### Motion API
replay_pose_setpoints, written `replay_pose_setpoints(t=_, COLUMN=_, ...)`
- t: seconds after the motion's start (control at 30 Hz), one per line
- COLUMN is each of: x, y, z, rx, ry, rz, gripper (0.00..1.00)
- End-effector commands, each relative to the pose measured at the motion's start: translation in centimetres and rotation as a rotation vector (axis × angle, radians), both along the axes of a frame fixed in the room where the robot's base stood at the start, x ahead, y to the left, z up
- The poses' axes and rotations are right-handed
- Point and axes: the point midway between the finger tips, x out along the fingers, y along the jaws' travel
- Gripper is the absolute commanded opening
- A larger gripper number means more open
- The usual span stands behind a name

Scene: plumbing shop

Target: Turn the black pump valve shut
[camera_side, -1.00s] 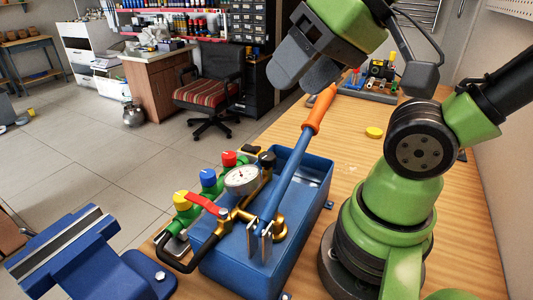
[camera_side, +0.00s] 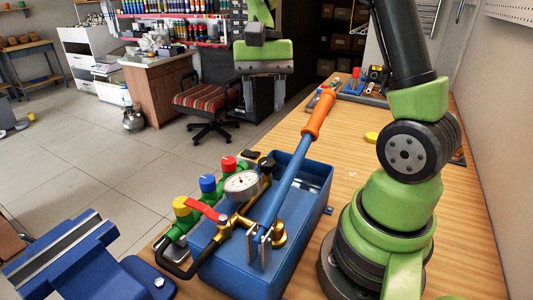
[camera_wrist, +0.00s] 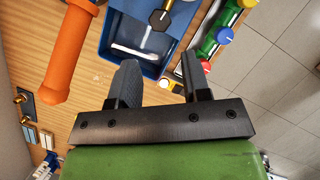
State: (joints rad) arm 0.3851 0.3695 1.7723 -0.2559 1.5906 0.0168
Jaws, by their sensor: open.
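The black pump valve (camera_side: 266,163) is a small dark knob on the brass fitting of the blue pump tank (camera_side: 318,183), beside the gauge. In the wrist view the black valve (camera_wrist: 160,20) is a six-sided knob with a light pointer line, above the blue tank (camera_wrist: 113,32). My gripper (camera_side: 262,106) points down in the side view, above and behind the valve. In the wrist view my gripper (camera_wrist: 159,68) has its two dark fingers apart with nothing between them; the valve lies just beyond the gap, apart from the fingers.
The pump's blue lever (camera_side: 290,168) with its orange grip (camera_side: 319,114) rises right of the valve. A pressure gauge (camera_side: 241,185), a red lever (camera_side: 208,210) and green valves with red (camera_side: 229,163), blue (camera_side: 207,183) and yellow (camera_side: 181,205) knobs crowd its left. A blue vise (camera_side: 70,255) stands front left.

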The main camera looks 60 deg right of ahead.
Motion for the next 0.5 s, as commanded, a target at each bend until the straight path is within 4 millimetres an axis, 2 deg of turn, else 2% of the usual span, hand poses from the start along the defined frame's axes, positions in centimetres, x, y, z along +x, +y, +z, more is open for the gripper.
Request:
replay_pose_setpoints(t=0.17, x=-0.3, y=0.4, z=-1.4, rx=0.005, ry=0.012, rz=-0.003, gripper=0.44)
replay_pose_setpoints(t=0.5, x=-1.6, y=2.3, z=-6.8, rx=0.005, ry=0.012, rz=0.000, gripper=0.44)
